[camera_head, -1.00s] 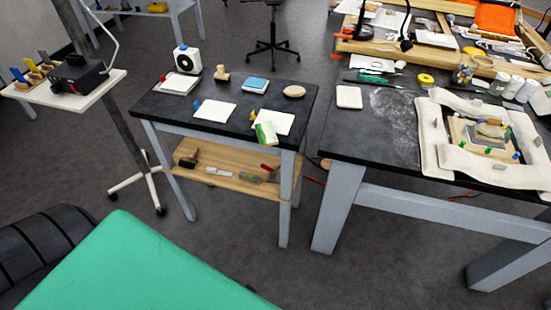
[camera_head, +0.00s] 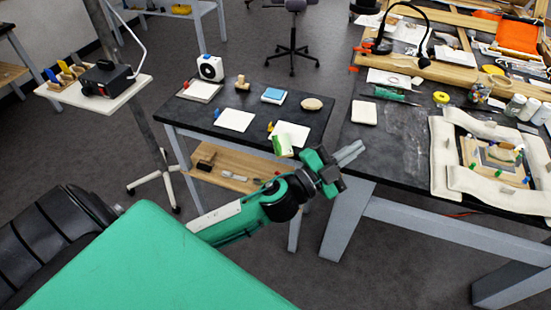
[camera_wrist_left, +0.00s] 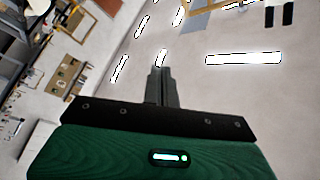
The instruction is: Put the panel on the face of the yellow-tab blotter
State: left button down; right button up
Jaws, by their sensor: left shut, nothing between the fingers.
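A white blotter (camera_head: 296,130) with a yellow tab (camera_head: 270,127) lies at the front right of the small dark table. A pale green piece (camera_head: 283,146) overlaps its front edge; I cannot tell if this is the panel. Another white blotter (camera_head: 234,120) with a blue tab lies to its left. My left gripper (camera_head: 352,152) is shut and empty, in front of the gap between the two tables and right of the yellow-tab blotter. In the left wrist view its fingers (camera_wrist_left: 161,75) are together, against ceiling and lights. My right gripper is out of view.
The larger table (camera_head: 370,160) at right bears pale cushions (camera_head: 444,160) around a wooden mount, a white pad (camera_head: 364,112), jars and tools.

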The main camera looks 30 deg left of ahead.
aim_at(282, 146)
pick_arm(q)
jog(key=s+d+f+m+g+h, duration=0.2)
jog(key=d+m+g+h, duration=0.55)
jog(key=m+g, duration=0.6)
jog(key=a+f+m+g+y, duration=0.3)
jog(key=a+f+m+y, duration=0.25)
jog(key=f, duration=0.25)
jog(key=w+a+f+g+y, duration=0.15)
jog(key=a+y, duration=0.45)
jog(key=a, duration=0.6)
jog(key=w+a+f+g+y, duration=0.15)
jog(key=a+y, duration=0.35)
jog(key=a, duration=0.8)
jog(key=w+f+p, duration=0.4)
jog(key=f, duration=0.6)
jog(key=shift+w+a+f+p, duration=0.2)
jog(key=shift+w+a+p, duration=0.15)
jog(key=shift+w+a, duration=0.1)
jog(key=shift+t, duration=0.25)
